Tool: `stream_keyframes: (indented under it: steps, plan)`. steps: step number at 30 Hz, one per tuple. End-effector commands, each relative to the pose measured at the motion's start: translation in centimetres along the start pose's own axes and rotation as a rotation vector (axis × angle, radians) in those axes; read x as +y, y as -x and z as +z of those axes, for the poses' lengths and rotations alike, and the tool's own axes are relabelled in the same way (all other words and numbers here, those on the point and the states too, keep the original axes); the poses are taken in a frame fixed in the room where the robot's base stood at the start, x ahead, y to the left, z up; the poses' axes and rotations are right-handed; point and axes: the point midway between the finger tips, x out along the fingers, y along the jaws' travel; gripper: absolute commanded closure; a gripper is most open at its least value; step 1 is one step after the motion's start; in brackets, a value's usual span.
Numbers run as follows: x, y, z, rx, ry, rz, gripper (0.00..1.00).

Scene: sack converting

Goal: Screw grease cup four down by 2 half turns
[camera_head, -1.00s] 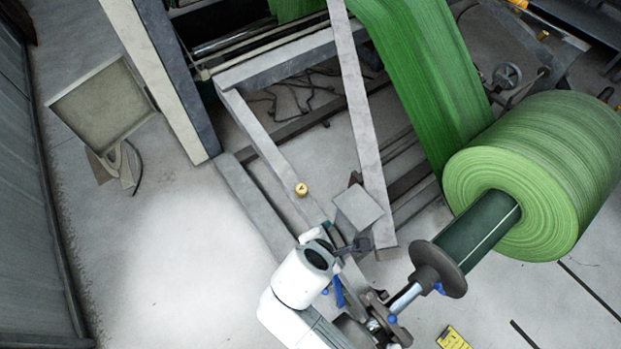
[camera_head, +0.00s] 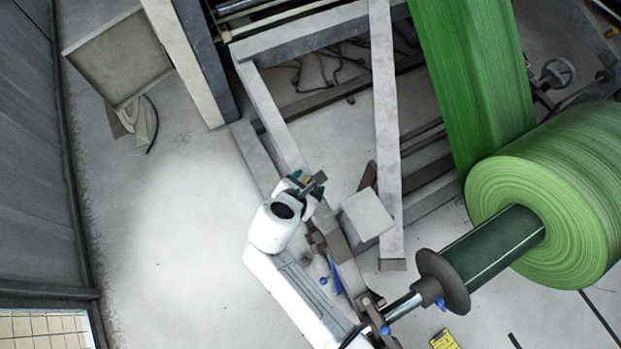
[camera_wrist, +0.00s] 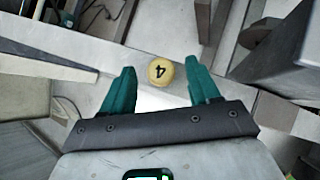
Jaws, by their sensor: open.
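Grease cup four (camera_wrist: 161,71) is a small round yellow cap with a dark "4", seen from above in the wrist view on a grey frame beam. My gripper (camera_wrist: 160,65) is open, with one green finger to the left of the cup and one to the right. Clear gaps show between the cup and both fingers; I cannot tell how far below the tips it sits. In the head view my gripper (camera_head: 304,184) is over the grey beam, and the cup is mostly hidden by it.
A grey box-like plate (camera_head: 367,214) stands right of my gripper on the frame. A slanted grey post (camera_head: 385,130) rises behind it. The large green roll (camera_head: 545,195) and its shaft lie at the right. Open floor (camera_head: 180,230) is at the left.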

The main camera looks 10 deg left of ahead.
Motion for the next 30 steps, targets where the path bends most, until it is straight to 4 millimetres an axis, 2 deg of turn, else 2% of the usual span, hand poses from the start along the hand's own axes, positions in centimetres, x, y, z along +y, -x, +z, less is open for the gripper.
stream_keyframes:
  steps: [3,6,17,30]
  plan:
    - [0.0,-1.6,-0.1,0.000,-0.001,-0.002,0.39]
    - [0.0,-2.4,0.0,0.000,-0.001,-0.001,0.39]
    - [0.0,-2.9,0.0,0.000,-0.001,0.000,0.39]
    - [0.0,-2.9,0.0,0.000,-0.001,0.000,0.79]
